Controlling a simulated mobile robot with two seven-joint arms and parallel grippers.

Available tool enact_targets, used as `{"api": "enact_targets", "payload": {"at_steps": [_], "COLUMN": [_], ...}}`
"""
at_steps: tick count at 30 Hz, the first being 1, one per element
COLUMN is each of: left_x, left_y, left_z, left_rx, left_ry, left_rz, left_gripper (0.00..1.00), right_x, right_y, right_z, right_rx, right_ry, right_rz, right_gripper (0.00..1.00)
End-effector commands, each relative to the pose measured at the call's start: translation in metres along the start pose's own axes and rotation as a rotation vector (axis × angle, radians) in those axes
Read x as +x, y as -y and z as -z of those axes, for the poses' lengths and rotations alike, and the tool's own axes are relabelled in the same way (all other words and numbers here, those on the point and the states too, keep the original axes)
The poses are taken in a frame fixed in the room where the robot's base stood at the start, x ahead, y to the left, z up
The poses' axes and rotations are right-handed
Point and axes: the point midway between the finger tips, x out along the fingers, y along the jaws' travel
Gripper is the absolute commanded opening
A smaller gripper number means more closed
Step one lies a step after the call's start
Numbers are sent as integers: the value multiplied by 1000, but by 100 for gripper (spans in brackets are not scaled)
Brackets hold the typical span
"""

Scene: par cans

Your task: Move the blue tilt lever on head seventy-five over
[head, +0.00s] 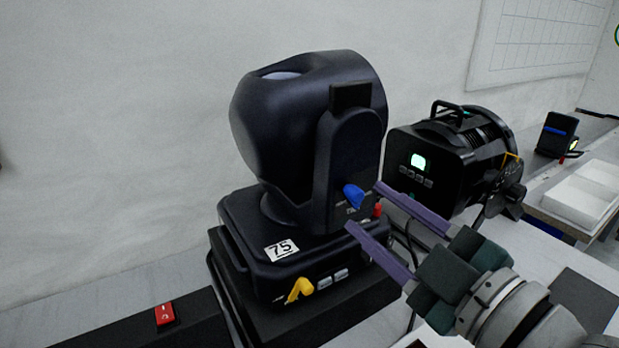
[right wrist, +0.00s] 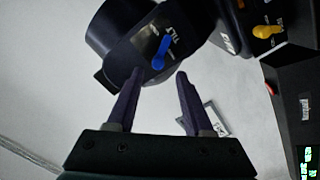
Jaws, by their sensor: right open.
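The black moving head (head: 300,130) marked 75 stands on a dark case. Its blue tilt lever (head: 353,196) sits low on the side of the yoke arm. In the right wrist view the lever (right wrist: 161,52) lies beside a label reading TILT. My right gripper (head: 362,206) is open, its two purple fingers pointing at the lever from the right. In the right wrist view the fingertips (right wrist: 160,72) are either side of the lever's near end, which looks just beyond them. Whether they touch it I cannot tell. My left gripper is not in view.
A yellow lever (head: 300,289) is on the head's base, also seen in the right wrist view (right wrist: 267,31). A red switch (head: 165,314) lies front left. A black par can (head: 440,160) stands behind my right gripper. A white tray (head: 585,195) is far right.

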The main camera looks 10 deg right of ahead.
Motion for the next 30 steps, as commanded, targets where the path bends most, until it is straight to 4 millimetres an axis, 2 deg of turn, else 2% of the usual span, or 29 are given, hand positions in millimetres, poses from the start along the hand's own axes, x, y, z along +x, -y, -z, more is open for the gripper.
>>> {"api": "enact_targets", "payload": {"at_steps": [3,7,18,30], "left_x": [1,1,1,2], "left_y": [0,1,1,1], "left_z": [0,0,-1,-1], "left_rx": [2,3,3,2], "left_ry": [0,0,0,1], "left_rz": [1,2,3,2], "left_gripper": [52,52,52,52], "right_x": [19,31,36,36], "right_y": [0,0,0,1], "right_z": [0,0,0,0], "right_rx": [0,2,1,1], "right_ry": [-2,-1,0,1], "right_rz": [-1,-1,1,2], "right_gripper": [52,52,52,6]}}
